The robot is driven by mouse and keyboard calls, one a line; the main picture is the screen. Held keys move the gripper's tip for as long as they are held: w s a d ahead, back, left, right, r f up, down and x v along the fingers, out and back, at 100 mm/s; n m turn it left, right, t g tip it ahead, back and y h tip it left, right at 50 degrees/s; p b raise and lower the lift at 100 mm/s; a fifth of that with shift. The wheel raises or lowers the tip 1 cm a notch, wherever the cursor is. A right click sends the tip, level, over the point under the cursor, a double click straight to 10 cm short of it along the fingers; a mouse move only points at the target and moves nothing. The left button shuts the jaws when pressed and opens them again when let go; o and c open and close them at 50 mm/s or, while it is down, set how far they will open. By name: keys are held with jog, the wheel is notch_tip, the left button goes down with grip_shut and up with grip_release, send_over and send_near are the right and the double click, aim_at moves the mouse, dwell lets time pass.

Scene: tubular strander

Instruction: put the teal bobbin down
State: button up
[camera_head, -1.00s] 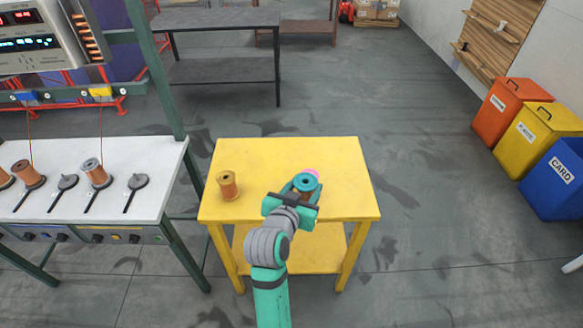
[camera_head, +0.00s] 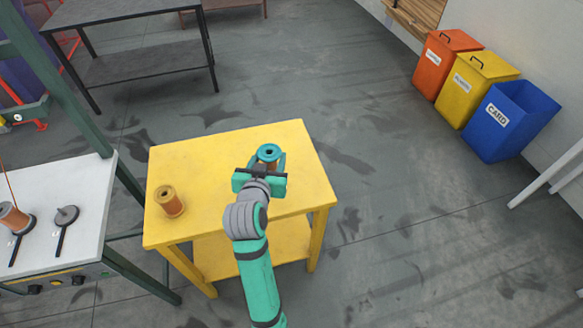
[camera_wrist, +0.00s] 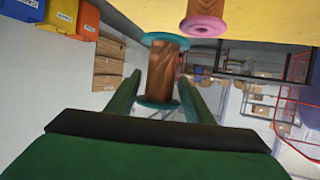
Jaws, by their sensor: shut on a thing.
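My gripper (camera_head: 268,165) is shut on the teal bobbin (camera_head: 269,152), which has teal flanges and a brown wound core. In the head view it appears over the right part of the yellow table (camera_head: 215,165). In the wrist view the teal bobbin (camera_wrist: 163,72) is between the two fingers, with the table at the top of the picture.
An orange-yellow bobbin (camera_head: 169,203) stands on the table's left part. A white bench (camera_head: 60,190) with bobbins and spindles is at the left. A dark table (camera_head: 130,70) is behind. Orange, yellow and blue bins (camera_head: 510,120) are at the right. Bare tabletop lies between the orange-yellow bobbin and my gripper.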

jog(key=shift+w+d+f, duration=0.9)
jog(key=shift+d+f, duration=0.5)
jog(key=shift+f, duration=0.5)
jog(key=shift+w+d+f, duration=0.9)
jog(key=shift+d+f, duration=0.5)
jog(key=shift+f, duration=0.45)
jog(key=shift+w+d+f, duration=0.9)
jog(key=shift+d+f, duration=0.5)
jog(key=shift+f, duration=0.5)
jog(key=shift+f, duration=0.1)
jog(key=o, duration=1.1)
jog(key=shift+c, duration=0.2)
